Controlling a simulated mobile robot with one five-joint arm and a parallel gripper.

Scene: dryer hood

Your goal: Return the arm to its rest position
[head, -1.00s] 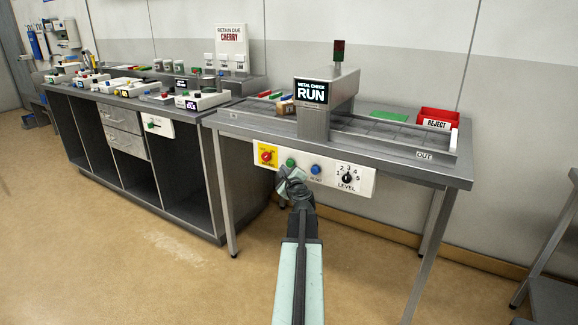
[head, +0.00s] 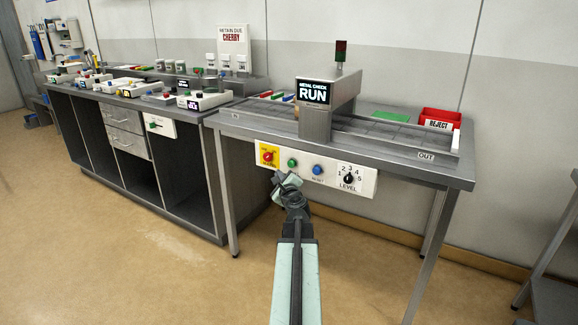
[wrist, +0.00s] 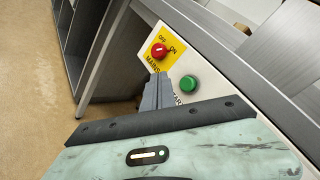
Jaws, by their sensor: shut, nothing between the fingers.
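My arm reaches up from the bottom of the head view, and my gripper (head: 277,177) is at its end, just in front of and below the control panel (head: 328,186). In the wrist view my gripper (wrist: 158,80) is shut and empty, its tips below the red knob. The panel carries a red knob on a yellow plate (head: 267,156), a green button (head: 292,163), a blue button (head: 317,169) and a level dial (head: 348,177). The wrist view also shows the red knob (wrist: 158,50) and green button (wrist: 189,84); I cannot tell whether the fingertips touch the panel.
The metal check machine (head: 316,108) reads RUN and stands on a steel table (head: 400,168). A red reject bin (head: 439,118) sits at its right. A counter with small devices (head: 130,100) stands at the left. The floor (head: 150,265) in front is clear.

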